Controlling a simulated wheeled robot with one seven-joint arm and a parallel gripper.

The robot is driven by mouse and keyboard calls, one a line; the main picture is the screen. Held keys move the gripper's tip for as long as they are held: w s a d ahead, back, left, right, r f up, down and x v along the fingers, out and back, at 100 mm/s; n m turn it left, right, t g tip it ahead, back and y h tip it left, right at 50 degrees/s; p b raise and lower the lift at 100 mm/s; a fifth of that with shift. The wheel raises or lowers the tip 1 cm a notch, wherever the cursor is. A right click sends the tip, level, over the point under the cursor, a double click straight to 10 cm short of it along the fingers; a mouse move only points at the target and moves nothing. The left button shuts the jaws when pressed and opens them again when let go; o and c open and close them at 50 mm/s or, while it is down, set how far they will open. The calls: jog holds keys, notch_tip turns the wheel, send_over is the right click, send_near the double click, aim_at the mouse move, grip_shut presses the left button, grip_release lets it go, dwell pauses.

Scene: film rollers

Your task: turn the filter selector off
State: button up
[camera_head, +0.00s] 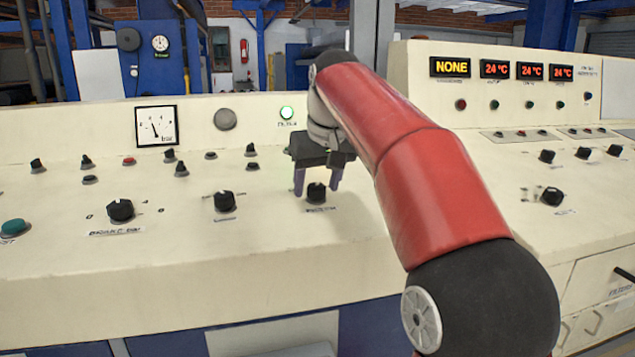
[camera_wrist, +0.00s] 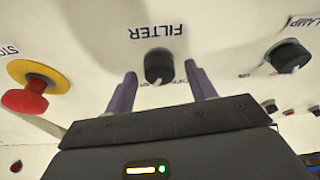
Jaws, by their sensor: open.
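The filter selector is a black round knob (camera_head: 316,193) on the sloped cream console panel. In the wrist view the knob (camera_wrist: 158,66) sits beside an upside-down label reading FILTER (camera_wrist: 155,31). My gripper (camera_head: 317,187) is pointed down at the knob from behind it. Its two purple-grey fingers (camera_wrist: 160,85) are spread, one on each side of the knob. A gap shows on both sides in the wrist view, so I see no contact. The knob's exact pointer direction is too small to tell.
In the wrist view a red stop button on a yellow base (camera_wrist: 35,82) and a lamp knob (camera_wrist: 288,56) flank the selector. Other black knobs (camera_head: 120,209) and small switches stand on the panel. Displays (camera_head: 495,69) are at the right. My red arm covers part of the console.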

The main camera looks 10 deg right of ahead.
jog(key=c, duration=1)
jog(key=shift+o, duration=0.2)
jog(key=shift+n, duration=0.4)
jog(key=shift+r+n+y+p, duration=0.1)
jog(key=shift+n+y+p, duration=0.25)
jog(key=shift+n, duration=0.25)
jog(key=n+y, duration=0.1)
jog(key=n, duration=0.2)
jog(key=shift+d+n+g, duration=0.1)
jog(key=shift+n+g, duration=0.2)
jog(key=shift+g, duration=0.1)
jog(key=n+g+y, duration=0.1)
jog(key=n, duration=0.5)
jog(key=shift+w, duration=0.15)
jog(key=shift+n, duration=0.3)
